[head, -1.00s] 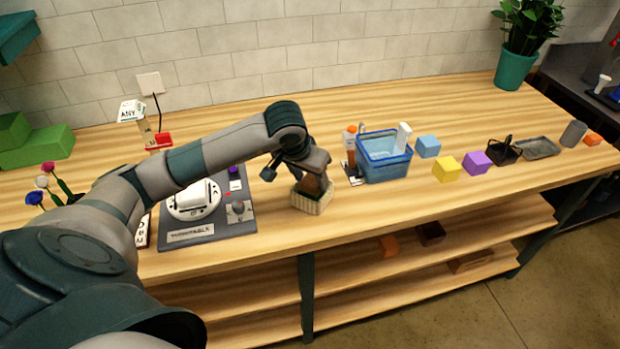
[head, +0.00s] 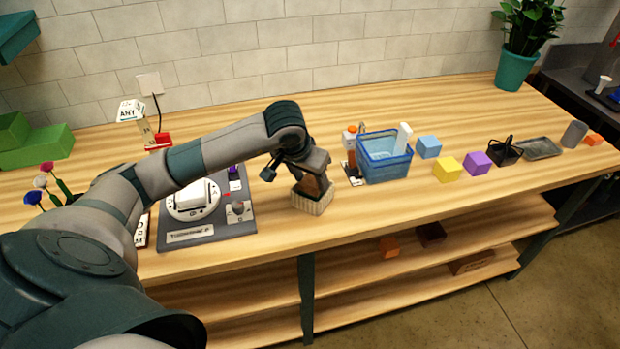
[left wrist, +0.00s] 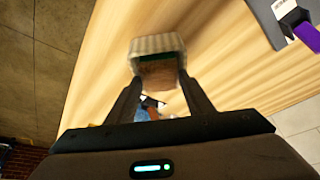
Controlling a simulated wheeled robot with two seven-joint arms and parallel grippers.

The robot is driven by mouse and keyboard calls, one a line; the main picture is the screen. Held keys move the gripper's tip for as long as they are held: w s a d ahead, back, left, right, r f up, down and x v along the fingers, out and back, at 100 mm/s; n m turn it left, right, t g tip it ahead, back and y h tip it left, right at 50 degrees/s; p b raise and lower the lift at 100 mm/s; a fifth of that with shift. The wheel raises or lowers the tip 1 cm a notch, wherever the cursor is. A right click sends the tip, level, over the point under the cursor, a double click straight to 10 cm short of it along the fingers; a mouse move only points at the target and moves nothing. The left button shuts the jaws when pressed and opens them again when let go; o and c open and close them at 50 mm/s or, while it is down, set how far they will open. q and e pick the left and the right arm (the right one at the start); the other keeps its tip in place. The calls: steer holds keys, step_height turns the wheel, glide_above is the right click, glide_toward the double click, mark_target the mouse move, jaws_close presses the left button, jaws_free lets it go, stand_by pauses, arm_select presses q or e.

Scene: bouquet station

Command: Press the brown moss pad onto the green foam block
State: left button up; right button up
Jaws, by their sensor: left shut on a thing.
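The brown moss pad (head: 311,185) is between the fingers of my left gripper (head: 314,178), which is shut on it. It also shows as a blurred tan-brown patch between the fingertips in the left wrist view (left wrist: 158,76). Directly at the pad is a small pale woven basket (head: 310,205) near the table's front edge. A strip of the green foam block (left wrist: 157,57) shows inside the basket rim in the left wrist view; the rest is hidden. The pad is at the basket's opening; I cannot tell whether it touches the foam. My right gripper is not in view.
A grey turntable station (head: 205,228) stands left of the basket. A blue bin (head: 385,165) with bottles beside it stands to the right, then blue, yellow (head: 447,169) and purple blocks. Flowers (head: 45,185) are at the far left. Table (head: 400,212) right of the basket is clear.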

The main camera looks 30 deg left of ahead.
arm_select(q)
steer(key=shift+f+b, duration=0.1)
steer(key=shift+b, duration=0.25)
stand_by(0.6)
steer(key=o, duration=1.5)
steer(key=shift+r+p, duration=0.75)
steer(key=shift+r, duration=2.25)
steer(key=shift+s+f, duration=0.1)
